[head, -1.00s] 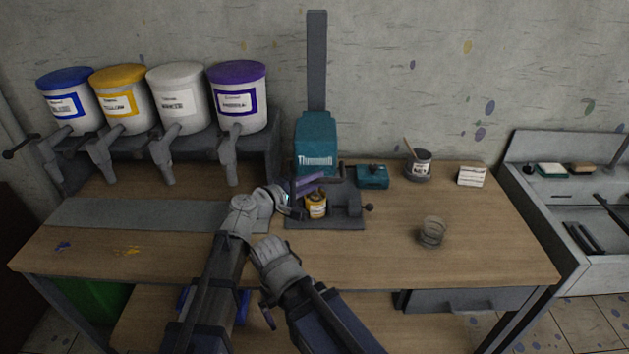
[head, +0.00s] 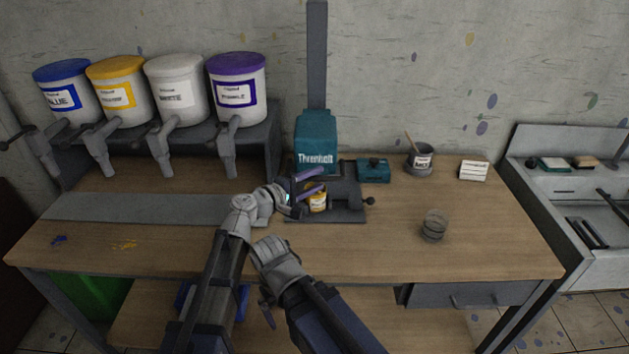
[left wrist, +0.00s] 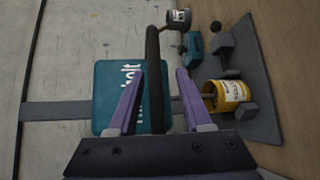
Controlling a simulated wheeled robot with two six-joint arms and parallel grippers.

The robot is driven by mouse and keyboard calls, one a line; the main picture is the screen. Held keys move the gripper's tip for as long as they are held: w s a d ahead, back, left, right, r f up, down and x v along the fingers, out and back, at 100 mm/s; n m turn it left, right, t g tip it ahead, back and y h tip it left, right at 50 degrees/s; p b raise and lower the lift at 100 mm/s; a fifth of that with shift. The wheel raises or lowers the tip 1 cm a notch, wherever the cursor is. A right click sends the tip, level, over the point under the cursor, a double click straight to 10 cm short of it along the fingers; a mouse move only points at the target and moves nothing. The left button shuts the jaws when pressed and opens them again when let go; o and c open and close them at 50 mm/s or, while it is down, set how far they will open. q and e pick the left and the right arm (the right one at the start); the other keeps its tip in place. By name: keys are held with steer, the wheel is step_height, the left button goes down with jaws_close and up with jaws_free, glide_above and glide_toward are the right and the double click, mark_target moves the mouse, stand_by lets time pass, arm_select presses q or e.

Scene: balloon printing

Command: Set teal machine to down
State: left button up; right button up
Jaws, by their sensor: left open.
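The teal machine (head: 316,138) stands at the back middle of the table on a tall grey post. It also shows behind my fingers in the left wrist view (left wrist: 112,75). My left gripper (head: 311,181), with purple fingers, is open in front of the machine's lower part. In the left wrist view, a dark curved bar (left wrist: 153,60) passes through the gap between the fingers (left wrist: 158,95); contact cannot be told. A yellow-labelled tin (head: 318,201) sits on the machine's dark base (head: 340,217), just below the fingers.
Paint dispensers (head: 178,90) stand at the back left. A small teal box (head: 373,170), a pot with a stick (head: 419,160) and a white block (head: 473,168) are at the back right. A glass (head: 433,226) stands right of the base. The front right table is clear.

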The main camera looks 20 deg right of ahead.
arm_select(q)
steer(key=p+v, duration=0.1)
steer(key=v, duration=0.6)
steer(key=shift+s+a, duration=0.25)
steer(key=shift+a, duration=0.1)
steer(key=s+a+f+m+g+y, duration=0.1)
steer(key=s+a+f+y, duration=0.1)
steer(key=a+f, duration=0.1)
steer(key=s+a+f+m+g+y, duration=0.1)
steer(key=s+a+f+m+y, duration=0.1)
steer(key=a+f, duration=0.2)
steer(key=s+a+f+m+g+y, duration=0.1)
steer(key=s+a+f+m+y, duration=0.1)
steer(key=a+f, duration=0.2)
steer(key=shift+s+a+f+g+y, duration=0.1)
steer(key=shift+s+f+g+y, duration=0.1)
steer(key=shift+f, duration=0.3)
steer(key=shift+s+a+f+g+y, duration=0.1)
steer(key=shift+s+f+g, duration=0.1)
steer(key=shift+f, duration=0.25)
steer(key=s+a+f+m+g+y, duration=0.1)
steer(key=s+a+f+g+y, duration=0.2)
steer(key=a, duration=0.6)
steer(key=s+a+f+m+y, duration=0.1)
steer(key=s+a+f+y, duration=0.2)
steer(key=s+a+y, duration=0.35)
steer(key=s+d+m+g, duration=0.1)
steer(key=s+d+m, duration=0.3)
steer(key=d, duration=0.4)
steer(key=shift+d, duration=0.35)
